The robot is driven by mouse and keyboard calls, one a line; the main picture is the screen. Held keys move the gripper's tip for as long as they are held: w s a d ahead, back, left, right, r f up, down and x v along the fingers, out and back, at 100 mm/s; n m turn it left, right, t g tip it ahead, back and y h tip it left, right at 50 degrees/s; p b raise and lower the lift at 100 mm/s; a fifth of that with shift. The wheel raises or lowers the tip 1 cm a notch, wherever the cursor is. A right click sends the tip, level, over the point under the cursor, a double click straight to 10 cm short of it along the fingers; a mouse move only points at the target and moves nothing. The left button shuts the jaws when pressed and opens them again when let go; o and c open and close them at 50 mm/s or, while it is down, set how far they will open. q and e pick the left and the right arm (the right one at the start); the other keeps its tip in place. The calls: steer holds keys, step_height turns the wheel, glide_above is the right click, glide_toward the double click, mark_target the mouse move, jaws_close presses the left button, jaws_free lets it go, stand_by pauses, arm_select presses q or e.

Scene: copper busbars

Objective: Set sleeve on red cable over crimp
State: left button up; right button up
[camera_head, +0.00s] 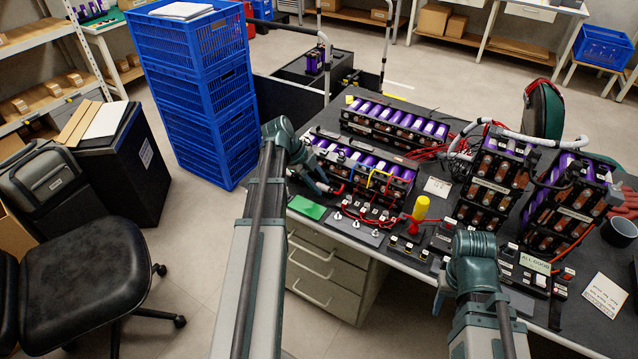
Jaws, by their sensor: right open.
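Red cabling (352,207) runs along the front of the nearer battery pack (372,172), on the left part of the dark bench. A sleeve and a crimp are too small to make out. My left gripper (327,188) is at the left end of this pack, close to a red piece of cable. Whether its fingers are closed on anything cannot be seen. My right gripper (438,297) is open at the bench's front edge, largely hidden by my wrist, with nothing visible in it.
A yellow-handled tool (420,208) stands upright between the grippers. A green mat (307,207) lies at the front left. Upright battery packs (491,182) and loose cables crowd the right side. A dark mug (619,231) stands at far right.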

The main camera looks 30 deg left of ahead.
arm_select(q)
jaws_close()
stand_by(1.1)
